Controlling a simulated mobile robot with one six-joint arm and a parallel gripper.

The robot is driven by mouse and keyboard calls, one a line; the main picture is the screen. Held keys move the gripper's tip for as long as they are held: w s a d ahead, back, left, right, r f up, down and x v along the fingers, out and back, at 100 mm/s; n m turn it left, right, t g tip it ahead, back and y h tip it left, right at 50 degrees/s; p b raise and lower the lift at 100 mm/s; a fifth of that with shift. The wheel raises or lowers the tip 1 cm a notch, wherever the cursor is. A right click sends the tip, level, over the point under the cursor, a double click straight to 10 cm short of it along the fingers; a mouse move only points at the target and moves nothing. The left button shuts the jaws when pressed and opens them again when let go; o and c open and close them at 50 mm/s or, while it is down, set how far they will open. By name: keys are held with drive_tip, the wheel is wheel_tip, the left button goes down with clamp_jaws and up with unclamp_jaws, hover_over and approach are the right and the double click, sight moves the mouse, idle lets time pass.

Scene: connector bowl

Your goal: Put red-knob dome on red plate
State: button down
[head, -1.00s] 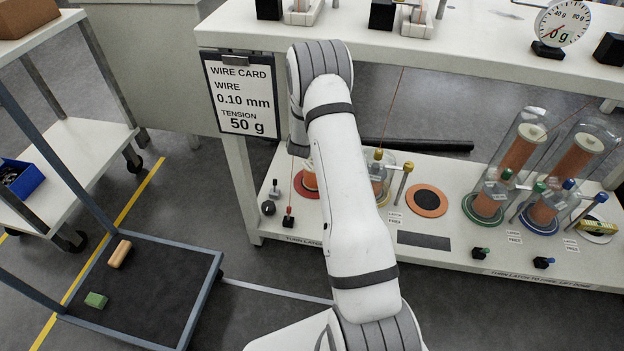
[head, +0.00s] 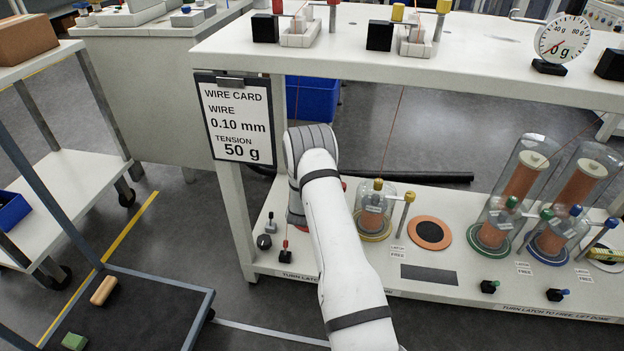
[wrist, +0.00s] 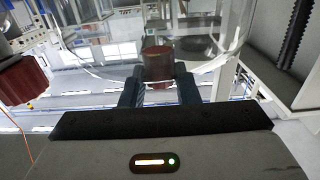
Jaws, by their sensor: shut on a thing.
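In the wrist view my gripper (wrist: 158,82) is shut on a dark red knob (wrist: 157,62), between its two fingers. The clear wall of the red-knob dome (wrist: 215,62) curves beyond the knob. In the head view my arm hides the gripper and most of what it holds; a small red patch shows at the arm's right edge, and I cannot tell what it is.
A dome with a yellow knob (head: 378,184) stands right of my arm, beside an orange disc (head: 431,233). Tall clear domes (head: 522,180) stand farther right. A red-tipped black latch (head: 285,253) is left of my arm. The upper shelf (head: 470,60) overhangs. A dark red block (wrist: 22,80) shows at wrist left.

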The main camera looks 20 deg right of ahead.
drive_tip(key=shift+f, duration=1.2)
drive_tip(key=shift+b, duration=0.3)
drive_tip(key=shift+f, duration=0.25)
drive_tip(key=c, duration=1.1)
unclamp_jaws()
drive_tip(key=shift+r, duration=0.2)
drive_tip(key=p+v, duration=0.3)
drive_tip(key=v, duration=0.9)
drive_tip(key=shift+p, duration=0.35)
